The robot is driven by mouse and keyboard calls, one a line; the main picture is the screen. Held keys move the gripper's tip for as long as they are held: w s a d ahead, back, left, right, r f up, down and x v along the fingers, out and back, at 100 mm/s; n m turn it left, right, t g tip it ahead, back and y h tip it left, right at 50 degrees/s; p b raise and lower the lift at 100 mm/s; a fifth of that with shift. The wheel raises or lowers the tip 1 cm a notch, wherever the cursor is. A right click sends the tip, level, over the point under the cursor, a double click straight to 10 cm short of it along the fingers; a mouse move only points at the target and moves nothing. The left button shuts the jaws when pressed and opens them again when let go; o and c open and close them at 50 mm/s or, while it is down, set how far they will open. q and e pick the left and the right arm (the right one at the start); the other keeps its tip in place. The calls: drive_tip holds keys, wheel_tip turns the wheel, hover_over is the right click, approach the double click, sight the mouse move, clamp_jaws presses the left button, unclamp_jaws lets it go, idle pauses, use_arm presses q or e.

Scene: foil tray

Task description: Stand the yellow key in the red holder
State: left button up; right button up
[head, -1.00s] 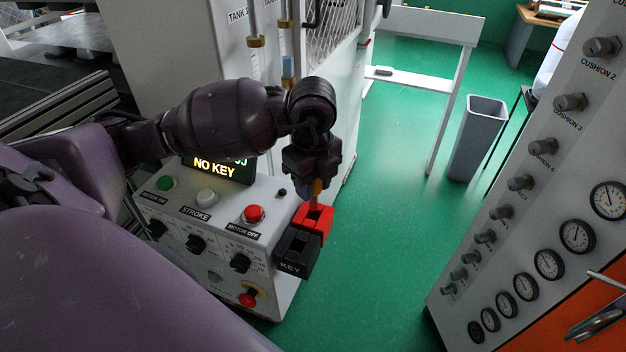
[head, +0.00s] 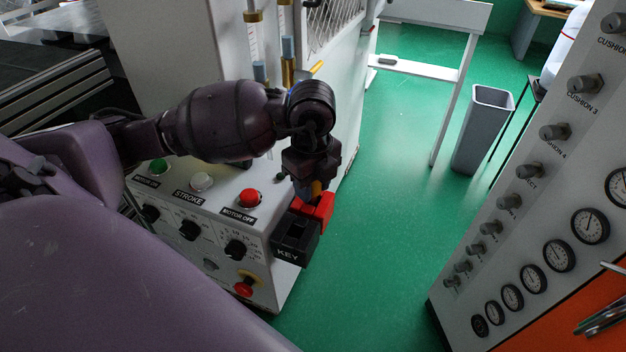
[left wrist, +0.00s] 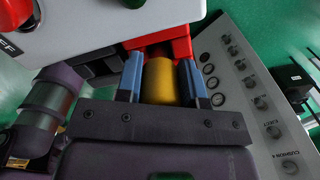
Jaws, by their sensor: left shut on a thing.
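The red holder (head: 322,208) is fixed at the right corner of the white control console, just behind a black holder (head: 297,240) marked KEY. My left gripper (head: 315,190) points down at the red holder and is shut on the yellow key, of which a small yellow part shows. In the left wrist view the yellow key (left wrist: 160,82) sits between the blue finger pads, and its far end meets the red holder (left wrist: 172,40). The key's lower end is hidden, so I cannot tell how deep it is in the holder. My right gripper is not in view.
The white console (head: 262,215) carries buttons, knobs and a red stop button (head: 243,289). A gauge panel (head: 545,215) stands at the right. A grey bin (head: 480,130) stands on the green floor, which is clear between console and panel.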

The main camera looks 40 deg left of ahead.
use_arm(q)
drive_tip(key=shift+f, duration=0.25)
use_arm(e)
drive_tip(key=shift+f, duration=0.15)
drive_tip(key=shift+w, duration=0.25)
use_arm(q)
drive_tip(key=o, duration=1)
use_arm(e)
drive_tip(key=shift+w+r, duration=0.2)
use_arm(q)
drive_tip(key=shift+r, duration=0.1)
drive_tip(key=shift+r, duration=0.25)
wheel_tip(320, 180, up, 9)
drive_tip(key=shift+r+p, duration=0.1)
drive_tip(key=shift+p, duration=0.35)
drive_tip(key=shift+r, duration=0.45)
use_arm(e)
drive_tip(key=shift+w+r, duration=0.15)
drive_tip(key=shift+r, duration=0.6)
